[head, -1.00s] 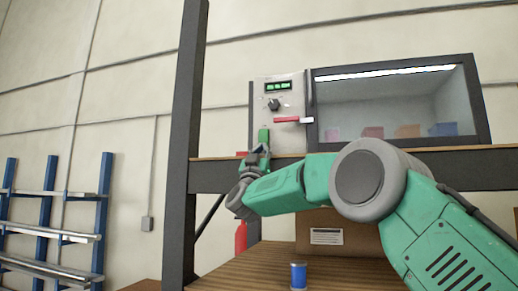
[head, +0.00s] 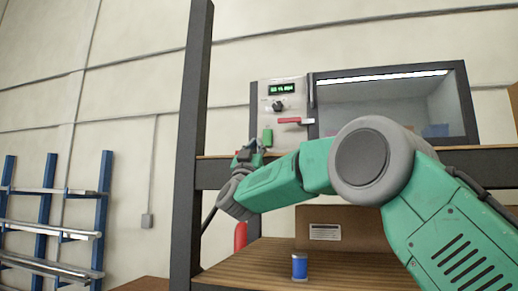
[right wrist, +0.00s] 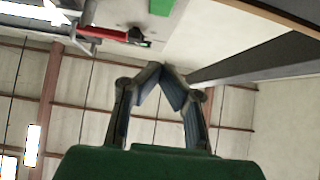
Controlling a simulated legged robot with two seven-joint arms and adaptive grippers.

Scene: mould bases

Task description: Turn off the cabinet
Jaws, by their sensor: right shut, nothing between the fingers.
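The cabinet (head: 465,103) stands on the upper shelf, with a lit glass window. Its control panel on the left has a green display (head: 283,90), a dark knob (head: 278,105), a red handle (head: 290,121) and a green button (head: 267,137) low on the left. My right gripper (head: 256,147) is shut and empty, just below and left of the green button. In the right wrist view the fingertips (right wrist: 162,66) meet, with the green button (right wrist: 162,6) and red handle (right wrist: 103,33) beyond them. I cannot tell whether the fingertips touch the panel. My left gripper is not in view.
A dark post (head: 193,140) stands left of the cabinet. On the lower wooden shelf are a blue can (head: 299,267) and a cardboard box (head: 350,228). A blue rack (head: 45,205) stands at the far left by the wall.

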